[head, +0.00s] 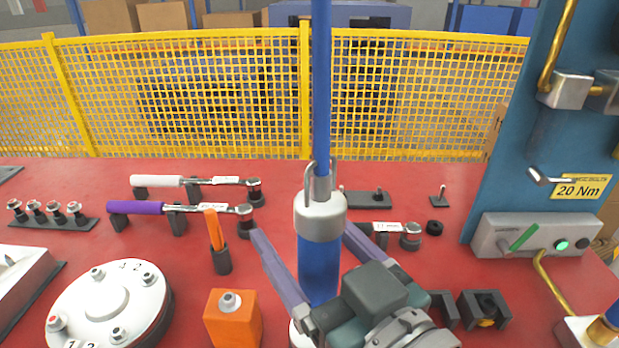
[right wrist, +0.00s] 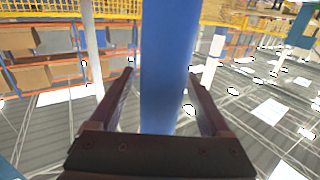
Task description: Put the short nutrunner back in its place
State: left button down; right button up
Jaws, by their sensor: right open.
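The short nutrunner (head: 318,268), as I take it, is the upright tool with a blue body, silver collar and wire loop. A blue line runs straight up from its top. Its lower end is partly hidden by my right gripper. My right gripper (head: 304,233) is open, with one finger on each side of the blue body. The right wrist view shows a blue shaft (right wrist: 168,75) between the fingers of the right gripper (right wrist: 161,73). I cannot tell whether a finger touches it. My left gripper is not in view. I cannot tell which holder is the tool's place.
On the red table, an orange block (head: 232,322) and an orange-handled tool (head: 214,230) stand to the left. White (head: 157,181) and purple (head: 135,207) wrenches lie behind. Black holders (head: 484,308) stand right of my gripper. A blue panel (head: 543,165) rises at right; yellow fencing closes the back.

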jog(key=v, duration=0.9)
jog(key=shift+s+d+r, duration=0.1)
jog(key=shift+s+d, duration=0.1)
jog(key=shift+s, duration=0.15)
